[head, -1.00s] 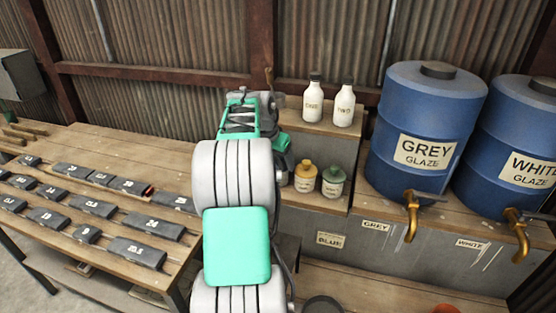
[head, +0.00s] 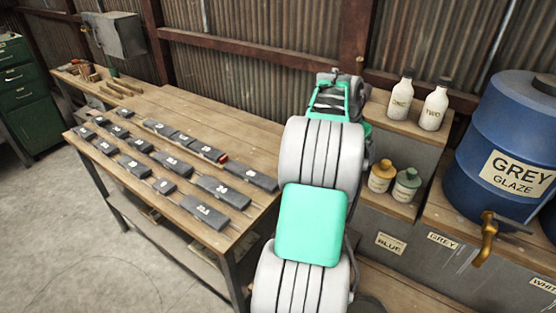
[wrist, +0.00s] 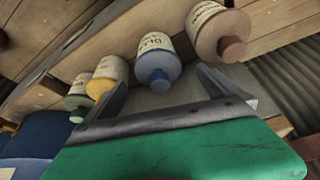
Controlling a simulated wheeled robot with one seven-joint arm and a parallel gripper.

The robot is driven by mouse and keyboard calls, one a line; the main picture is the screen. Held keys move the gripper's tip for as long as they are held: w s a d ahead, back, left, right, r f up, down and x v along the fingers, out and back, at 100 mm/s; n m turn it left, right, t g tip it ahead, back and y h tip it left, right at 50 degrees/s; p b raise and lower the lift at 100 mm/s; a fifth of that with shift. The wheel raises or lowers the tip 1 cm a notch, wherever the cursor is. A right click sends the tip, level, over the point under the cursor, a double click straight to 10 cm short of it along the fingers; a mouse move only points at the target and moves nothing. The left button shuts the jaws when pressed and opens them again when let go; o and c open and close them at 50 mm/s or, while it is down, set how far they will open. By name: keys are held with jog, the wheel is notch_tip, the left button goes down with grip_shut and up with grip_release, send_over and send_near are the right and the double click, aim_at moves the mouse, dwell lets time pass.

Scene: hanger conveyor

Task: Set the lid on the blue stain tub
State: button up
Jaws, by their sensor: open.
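In the wrist view, which is turned over, the blue stain tub (wrist: 156,42) is cream with a dark label. A blue lid with a knob (wrist: 156,74) is at its mouth, square to the tub with no gap that I can see. My gripper (wrist: 162,79) is open, one grey finger on each side of the blue lid in the picture. I cannot tell whether either finger touches it. In the head view my own arm hides the blue tub, its lid and the fingers.
Tubs with yellow (head: 382,176) and green (head: 405,185) lids stand on the shelf. A brown-lidded tub (wrist: 220,32) is beside the blue one in the wrist view. Two white bottles (head: 434,106) stand above. A grey glaze drum (head: 508,145) is at right; a bench with dark blocks (head: 222,190) at left.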

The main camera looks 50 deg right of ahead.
notch_tip(320, 180, up, 7)
jog(key=p, duration=0.4)
jog(key=shift+d+p, duration=0.15)
jog(key=shift+p, duration=0.2)
jog(key=w+a+f+n+t+b, duration=0.1)
jog(key=w+a+f+n+b, duration=0.2)
jog(key=w+a, duration=0.3)
jog(key=w+a+f+n+t+y+b, duration=0.1)
jog(key=w+a+f+n+b, duration=0.2)
jog(key=a, duration=0.8)
jog(key=w+a+f+n+t+b, duration=0.1)
jog(key=w+a+f+n+b, duration=0.3)
jog(key=w+a, duration=0.5)
jog(key=shift+w+a+n+t+b, duration=0.35)
jog(key=shift+n+b, duration=0.25)
jog(key=shift+b, duration=0.65)
